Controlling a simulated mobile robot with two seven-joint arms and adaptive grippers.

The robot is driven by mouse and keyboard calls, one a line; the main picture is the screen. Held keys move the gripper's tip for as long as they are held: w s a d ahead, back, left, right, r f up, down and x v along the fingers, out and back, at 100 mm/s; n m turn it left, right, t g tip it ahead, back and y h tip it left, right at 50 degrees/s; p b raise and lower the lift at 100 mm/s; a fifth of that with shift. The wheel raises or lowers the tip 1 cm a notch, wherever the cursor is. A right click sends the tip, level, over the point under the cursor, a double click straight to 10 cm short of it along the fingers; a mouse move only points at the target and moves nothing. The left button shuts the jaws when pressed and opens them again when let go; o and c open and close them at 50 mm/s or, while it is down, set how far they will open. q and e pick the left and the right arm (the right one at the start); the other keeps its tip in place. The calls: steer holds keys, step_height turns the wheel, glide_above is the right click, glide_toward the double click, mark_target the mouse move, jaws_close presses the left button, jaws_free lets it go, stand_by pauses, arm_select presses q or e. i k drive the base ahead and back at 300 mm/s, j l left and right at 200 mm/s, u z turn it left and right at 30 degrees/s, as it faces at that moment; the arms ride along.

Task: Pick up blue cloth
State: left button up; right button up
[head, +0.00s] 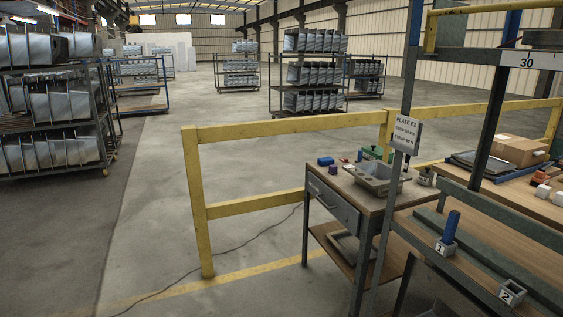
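A small dark blue item (325,161) lies near the back left corner of the small workbench top; it may be the blue cloth, but it is too small to tell. A smaller dark purple-blue item (333,169) lies just in front of it. A blue upright piece (452,226) stands in the grey holder marked 1 (446,247) on the nearer bench at the right; it looks stiff rather than like cloth. Neither of my grippers shows in the head view.
The small workbench (336,187) carries a grey tray (378,181) and a green item (370,153). A yellow railing (290,127) runs behind it. A grey post (397,170) stands at its front right. Loaded racks (50,105) stand at left. A cable crosses the open floor.

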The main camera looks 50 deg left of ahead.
mark_target(325, 161)
steer(key=u, duration=1.45)
steer(key=z, duration=1.25)
steer(key=u, duration=1.25)
steer(key=i+j+z, duration=0.1)
steer(key=z, duration=0.3)
steer(key=i+j+z, duration=0.2)
steer(key=z, duration=0.2)
steer(key=i+j+z, duration=0.2)
steer(key=z, duration=0.2)
steer(key=i+j+z, duration=0.1)
steer(key=j, duration=0.25)
steer(key=i+j+z, duration=0.1)
steer(key=j, duration=0.3)
steer(key=i+j+z, duration=0.1)
steer(key=i+j, duration=0.15)
steer(key=j, duration=0.15)
steer(key=i+j, duration=0.1)
steer(key=j, duration=0.3)
steer(key=i+j+z, duration=0.15)
steer(key=j, duration=0.3)
steer(key=i+j+z, duration=0.1)
steer(key=j, duration=0.3)
steer(key=i+j, duration=0.1)
steer(key=j, duration=0.35)
steer(key=i+j, duration=0.1)
steer(key=j, duration=0.4)
steer(key=i+j, duration=0.1)
steer(key=j, duration=0.35)
steer(key=i+j, duration=0.1)
steer(key=j, duration=0.4)
